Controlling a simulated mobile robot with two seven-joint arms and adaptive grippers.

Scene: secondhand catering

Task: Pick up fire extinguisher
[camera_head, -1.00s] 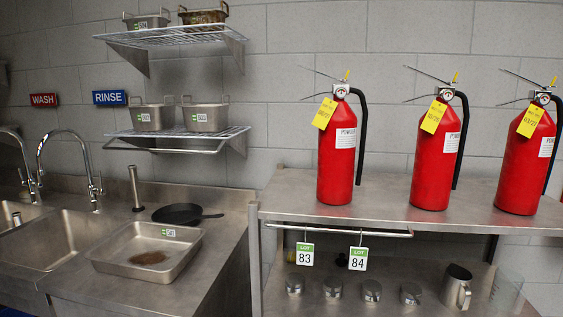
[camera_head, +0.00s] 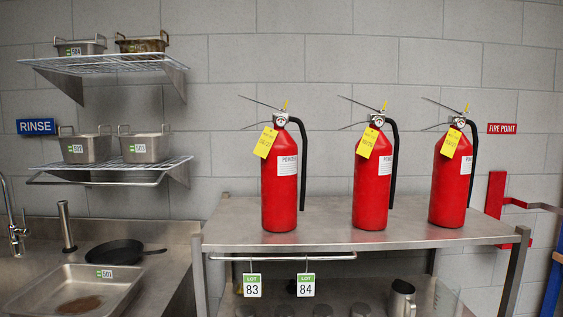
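Three red fire extinguishers stand upright in a row on a steel table (camera_head: 330,212) in the head view. The left extinguisher (camera_head: 279,205), the middle extinguisher (camera_head: 370,205) and the right extinguisher (camera_head: 450,195) each have a black hose down the right side, a yellow tag and a white label. Their metal handles point up to the left. Neither of my grippers is in view.
A sink counter with a steel tray (camera_head: 75,290) and a black pan (camera_head: 115,252) is at left. Wire shelves (camera_head: 110,168) with pots hang above it. A red "FIRE POINT" sign (camera_head: 501,128) and a red bracket (camera_head: 495,195) are at right. Lot tags (camera_head: 252,285) hang under the tabletop.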

